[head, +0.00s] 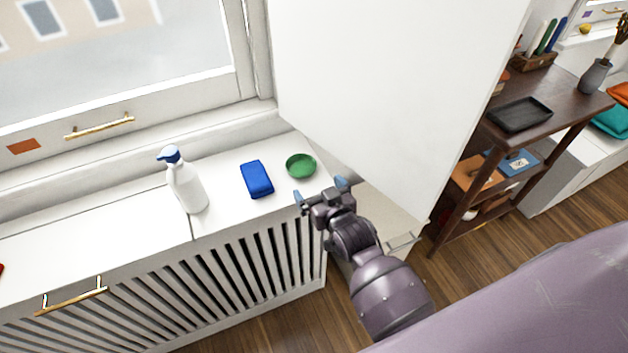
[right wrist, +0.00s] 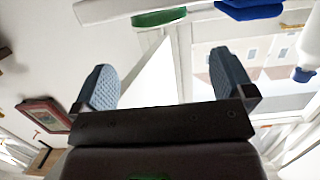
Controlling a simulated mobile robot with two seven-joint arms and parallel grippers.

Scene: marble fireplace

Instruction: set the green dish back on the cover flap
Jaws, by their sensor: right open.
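The green dish (head: 301,165) sits on the white cover (head: 225,165) under the window, near its right end. It also shows at the top edge of the right wrist view (right wrist: 158,17), partly hidden by a white edge. My right gripper (head: 322,190) is open and empty, just in front of and slightly right of the dish, apart from it. Its two blue-grey fingers (right wrist: 165,85) stand wide apart in the right wrist view with nothing between them. My left gripper is not in view. I cannot tell which part of the cover is the flap.
A blue folded cloth or sponge (head: 257,179) lies left of the dish. A white pump bottle (head: 186,182) with a blue top stands farther left. A large white panel (head: 395,85) rises just right of the dish. A dark wooden shelf (head: 520,130) stands at the right.

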